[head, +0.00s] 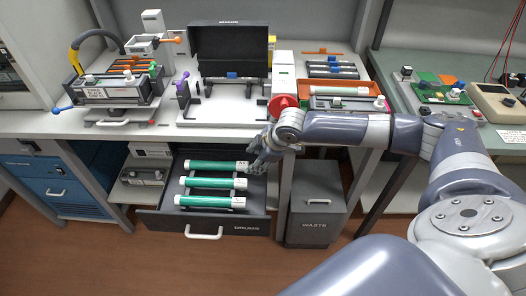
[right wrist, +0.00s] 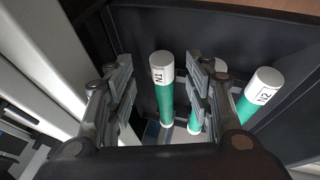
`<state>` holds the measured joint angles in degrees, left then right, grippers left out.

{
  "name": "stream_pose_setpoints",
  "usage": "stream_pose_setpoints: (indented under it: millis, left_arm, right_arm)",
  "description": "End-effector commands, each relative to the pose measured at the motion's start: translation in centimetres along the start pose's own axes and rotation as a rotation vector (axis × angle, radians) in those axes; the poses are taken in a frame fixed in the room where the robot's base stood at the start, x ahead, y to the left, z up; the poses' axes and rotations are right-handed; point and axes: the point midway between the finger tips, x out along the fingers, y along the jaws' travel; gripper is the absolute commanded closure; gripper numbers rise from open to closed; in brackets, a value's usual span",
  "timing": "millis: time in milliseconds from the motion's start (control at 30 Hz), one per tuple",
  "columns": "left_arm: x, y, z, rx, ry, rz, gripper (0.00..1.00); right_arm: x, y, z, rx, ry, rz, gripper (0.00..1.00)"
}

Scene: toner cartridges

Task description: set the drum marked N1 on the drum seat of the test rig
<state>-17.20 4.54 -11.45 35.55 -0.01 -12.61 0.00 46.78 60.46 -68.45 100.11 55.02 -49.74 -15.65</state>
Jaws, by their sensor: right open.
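The drum marked N1 (right wrist: 164,90) is a green cylinder with white ends. In the right wrist view it lies between the spread fingers of my right gripper (right wrist: 163,88), with a gap on both sides. In the head view it appears to be the farthest drum (head: 215,166) in the open drawer; its mark is unreadable there. My right gripper (head: 258,160) is at that drum's right end, open and empty. What looks like the test rig (head: 222,116), with a white base and black upright panel, stands on the bench; I cannot tell its drum seat for certain. My left gripper is out of view.
The drawer marked DRUMS (head: 232,228) also holds the drum marked N2 (right wrist: 259,92) and another drum, partly hidden by a finger in the wrist view. A grey WASTE bin (head: 315,208) stands right of the drawer. The bench front edge overhangs the drawer's back.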

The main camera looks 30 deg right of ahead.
Motion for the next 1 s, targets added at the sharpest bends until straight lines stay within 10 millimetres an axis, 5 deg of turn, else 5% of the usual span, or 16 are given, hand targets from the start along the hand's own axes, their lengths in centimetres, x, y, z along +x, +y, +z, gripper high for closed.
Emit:
stream_pose_setpoints:
  millis: [200,400,1000]
  left_arm:
    - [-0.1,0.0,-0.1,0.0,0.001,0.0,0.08]
    - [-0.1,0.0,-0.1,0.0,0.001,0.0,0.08]
    - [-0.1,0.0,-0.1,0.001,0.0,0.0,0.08]
  right_arm:
    - [-4.7,0.0,0.0,-0.003,0.0,0.002,0.52]
    - [-7.1,0.1,0.0,-0.001,0.0,0.002,0.52]
    - [-7.6,0.0,0.0,-0.001,0.0,0.001,0.52]
